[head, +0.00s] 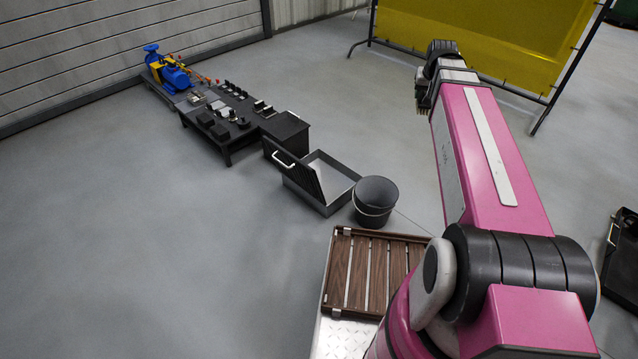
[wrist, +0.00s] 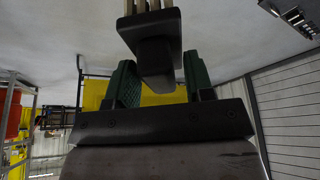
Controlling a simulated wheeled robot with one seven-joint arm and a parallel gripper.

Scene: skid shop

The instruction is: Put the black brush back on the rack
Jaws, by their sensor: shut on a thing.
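The black brush (wrist: 155,50) is in my gripper (wrist: 160,85), seen in the wrist view. Its dark body sits between the two green finger pads, and pale bristles stick out past it at the top edge of that picture. In the head view my gripper (head: 437,65) is at the far end of the raised pink arm, high over open floor in front of the yellow screen. The brush cannot be made out in the head view. I cannot tell which thing is the rack; a low black table (head: 238,143) at the upper left carries several small dark items.
A blue pump (head: 172,75) stands beyond the table by the wall. A dark cabinet (head: 287,130), an open metal box (head: 325,185) with a tilted lid and a dark bucket (head: 374,203) line up nearer. A yellow screen (head: 480,35) stands behind. The floor at left is clear.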

